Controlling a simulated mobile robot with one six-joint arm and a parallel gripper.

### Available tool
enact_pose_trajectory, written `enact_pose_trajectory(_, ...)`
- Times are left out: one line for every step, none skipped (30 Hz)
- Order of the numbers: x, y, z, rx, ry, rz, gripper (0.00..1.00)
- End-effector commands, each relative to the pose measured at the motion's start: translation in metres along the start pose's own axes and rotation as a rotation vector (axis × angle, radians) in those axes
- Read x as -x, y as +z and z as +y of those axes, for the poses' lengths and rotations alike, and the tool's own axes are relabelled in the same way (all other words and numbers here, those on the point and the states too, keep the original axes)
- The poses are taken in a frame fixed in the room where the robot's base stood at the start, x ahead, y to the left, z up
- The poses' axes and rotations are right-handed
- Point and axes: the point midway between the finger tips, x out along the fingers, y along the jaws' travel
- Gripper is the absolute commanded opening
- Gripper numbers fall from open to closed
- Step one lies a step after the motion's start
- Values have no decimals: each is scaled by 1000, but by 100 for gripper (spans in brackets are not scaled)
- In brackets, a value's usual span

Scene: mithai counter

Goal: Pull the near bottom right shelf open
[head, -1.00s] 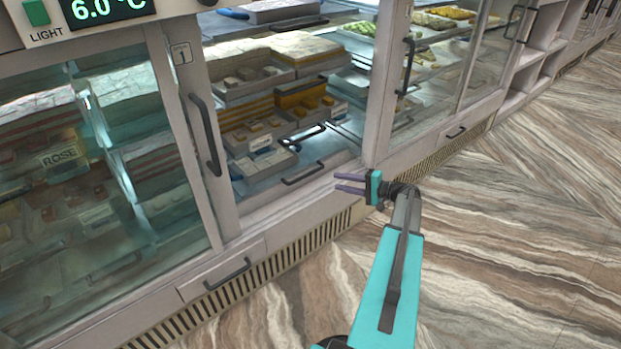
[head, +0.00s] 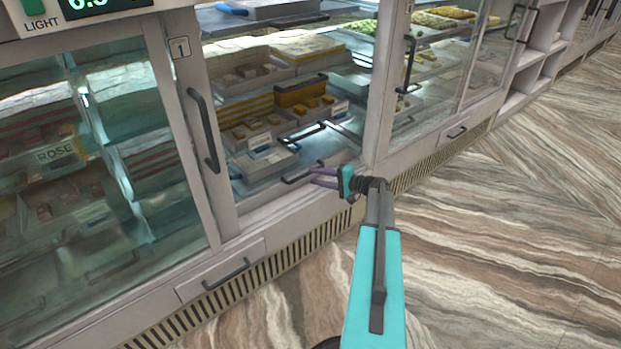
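The bottom shelf (head: 262,189) of the middle bay is a metallic tray low in the counter, with sweets on it. Its dark bar handle (head: 295,178) is on the front edge, just above the bay's sill. My gripper (head: 312,177) is in front of this handle, at its right end. Its two purple fingers are apart, one above the other, pointing left toward the bar. I cannot tell whether they touch or straddle it. The shelf looks pushed in.
A glass door with a vertical handle (head: 203,130) is left of the bay, and a frame post (head: 383,90) is right of it. Another tray's handle (head: 303,132) is above and behind. A lower drawer handle (head: 227,278) is at left. Open floor (head: 470,240) lies right.

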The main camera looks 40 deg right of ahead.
Motion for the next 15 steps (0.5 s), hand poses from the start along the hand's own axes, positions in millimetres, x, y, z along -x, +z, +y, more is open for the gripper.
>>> enact_pose_trajectory(-8,0,1,1,0,-2,31)
enact_pose_trajectory(-12,0,1,1,0,-2,31)
enact_pose_trajectory(-16,0,1,1,0,-2,31)
enact_pose_trajectory(-19,0,1,1,0,-2,31)
enact_pose_trajectory(-21,0,1,1,0,-1,31)
enact_pose_trajectory(-24,0,1,1,0,0,31)
enact_pose_trajectory(-26,0,0,1,0,0,31)
enact_pose_trajectory(-27,0,0,1,0,0,31)
enact_pose_trajectory(-29,0,0,1,0,-1,31)
enact_pose_trajectory(-30,0,0,1,0,-1,31)
enact_pose_trajectory(-30,0,0,1,0,-1,31)
enact_pose_trajectory(-31,0,0,1,-1,-1,31)
enact_pose_trajectory(-31,0,0,1,-1,-1,31)
enact_pose_trajectory(-31,0,0,1,-1,-1,31)
enact_pose_trajectory(-31,0,0,1,-1,0,31)
